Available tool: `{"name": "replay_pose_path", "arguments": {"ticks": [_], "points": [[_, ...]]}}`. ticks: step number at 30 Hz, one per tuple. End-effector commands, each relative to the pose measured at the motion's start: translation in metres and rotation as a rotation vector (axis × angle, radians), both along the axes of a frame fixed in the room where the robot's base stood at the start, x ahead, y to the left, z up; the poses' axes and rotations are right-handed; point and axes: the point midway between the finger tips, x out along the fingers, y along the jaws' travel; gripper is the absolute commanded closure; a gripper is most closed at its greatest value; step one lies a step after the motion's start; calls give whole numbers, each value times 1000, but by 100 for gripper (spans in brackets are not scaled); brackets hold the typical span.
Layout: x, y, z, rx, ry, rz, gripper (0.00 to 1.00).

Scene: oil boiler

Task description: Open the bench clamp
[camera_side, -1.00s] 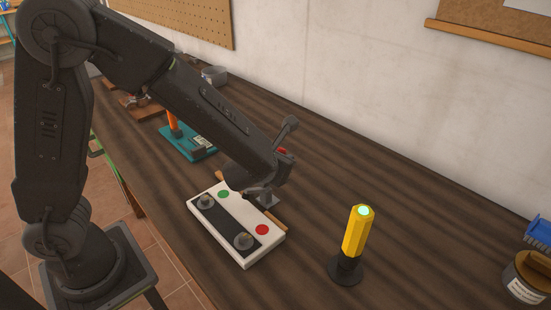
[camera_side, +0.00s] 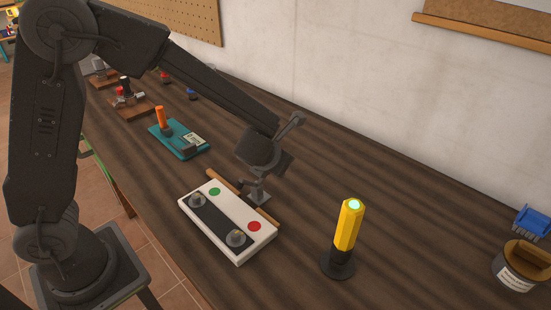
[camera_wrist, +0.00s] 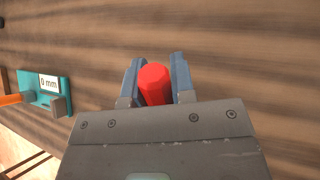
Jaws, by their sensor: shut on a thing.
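The bench clamp appears to be the grey metal fitting (camera_side: 259,194) on the bench behind the white control panel; my gripper hides most of it in the side view. My gripper (camera_side: 262,162) is directly above that fitting, pointing down. In the wrist view, the two blue-grey fingers of my gripper (camera_wrist: 156,78) stand on either side of a red handle (camera_wrist: 154,84) and are shut on it. The handle's lower part is hidden by the gripper body. The red handle cannot be made out in the side view now.
A white panel (camera_side: 247,215) with knobs and green and red buttons is close in front. A teal device (camera_side: 181,141) with an orange handle and display stands left; its display reads 0 mm in the wrist view (camera_wrist: 48,82). A yellow lamp post (camera_side: 347,225) stands right.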

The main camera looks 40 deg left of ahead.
Motion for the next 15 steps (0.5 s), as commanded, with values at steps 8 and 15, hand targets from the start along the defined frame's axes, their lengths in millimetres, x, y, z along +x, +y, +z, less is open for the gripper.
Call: {"name": "replay_pose_path", "arguments": {"ticks": [8,15], "points": [[0,0,0,1,0,-2,67],[0,0,0,1,0,-1,51]]}}
